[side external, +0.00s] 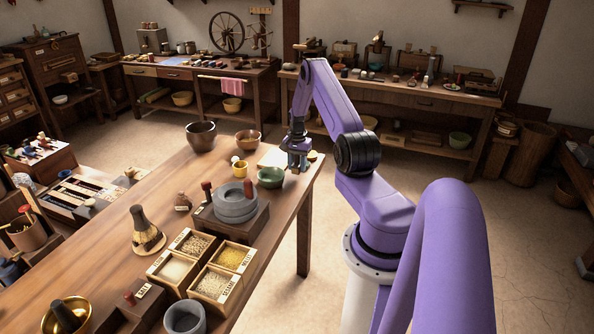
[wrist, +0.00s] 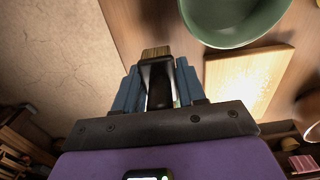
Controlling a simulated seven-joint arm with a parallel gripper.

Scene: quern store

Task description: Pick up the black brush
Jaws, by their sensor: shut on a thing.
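The black brush (wrist: 158,72) shows in the wrist view, with a black body and a short tan bristle end pointing away from my gripper. My gripper (wrist: 160,84) has blue fingers on both sides of the brush and is shut on it. In the side view my gripper (side external: 297,163) is low at the far right end of the wooden table, beside the green bowl. The brush is too small and hidden to make out there, and I cannot tell whether it touches the table.
A green bowl (side external: 270,178) and a pale board (wrist: 245,80) are close to my gripper. Grain boxes (side external: 235,258) are nearer the camera. The table's right edge drops to open floor.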

